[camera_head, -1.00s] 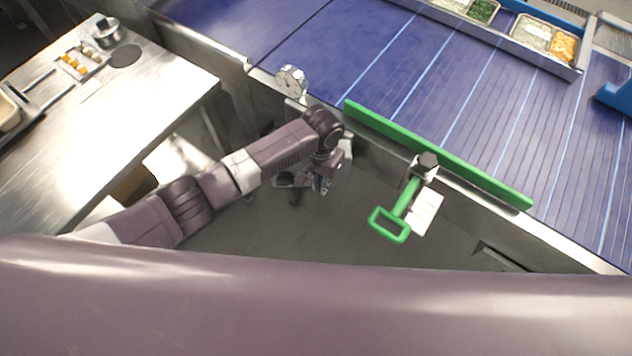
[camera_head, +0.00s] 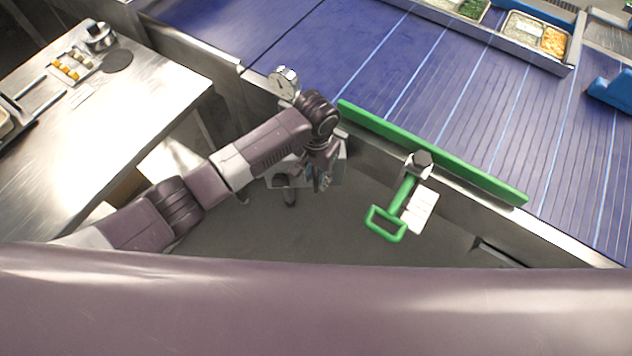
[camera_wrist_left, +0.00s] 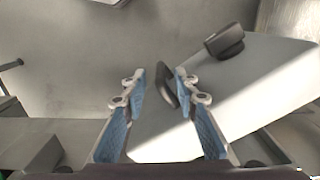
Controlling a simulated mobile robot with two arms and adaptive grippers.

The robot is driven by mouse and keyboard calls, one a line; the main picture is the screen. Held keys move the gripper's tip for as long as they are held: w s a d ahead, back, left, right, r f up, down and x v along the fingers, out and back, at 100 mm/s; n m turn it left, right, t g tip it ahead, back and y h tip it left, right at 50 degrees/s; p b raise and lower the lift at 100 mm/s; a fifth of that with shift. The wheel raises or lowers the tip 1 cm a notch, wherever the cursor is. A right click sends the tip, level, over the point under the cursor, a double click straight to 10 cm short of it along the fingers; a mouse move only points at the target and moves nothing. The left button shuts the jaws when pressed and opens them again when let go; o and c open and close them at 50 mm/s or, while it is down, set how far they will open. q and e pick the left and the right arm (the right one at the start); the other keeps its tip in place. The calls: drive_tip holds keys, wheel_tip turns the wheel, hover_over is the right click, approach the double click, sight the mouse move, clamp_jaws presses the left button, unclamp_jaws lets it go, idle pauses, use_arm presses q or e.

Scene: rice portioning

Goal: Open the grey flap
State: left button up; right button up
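My left gripper (camera_head: 322,180) is low beside the blue conveyor, partly hidden by its own wrist in the head view. In the left wrist view its two blue-padded fingers (camera_wrist_left: 160,95) are apart. A dark, narrow, handle-like part (camera_wrist_left: 168,84) shows between them, closer to the right finger; I cannot tell whether they touch. Behind it is a pale grey panel (camera_wrist_left: 250,85), which may be the grey flap, with a dark block (camera_wrist_left: 225,41) at its upper edge. In the head view a grey box-like part (camera_head: 282,181) is beside the gripper. My right gripper is not in view.
The blue conveyor (camera_head: 420,70) has a green rail (camera_head: 430,153) and a round gauge (camera_head: 284,83) at its edge. A green loop handle (camera_head: 387,222) hangs right of my gripper. A steel table (camera_head: 130,120) stands at the left. Open floor lies below the gripper.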

use_arm(q)
wheel_tip(320, 180, up, 8)
drive_tip(key=shift+f, duration=0.1)
idle(0.6)
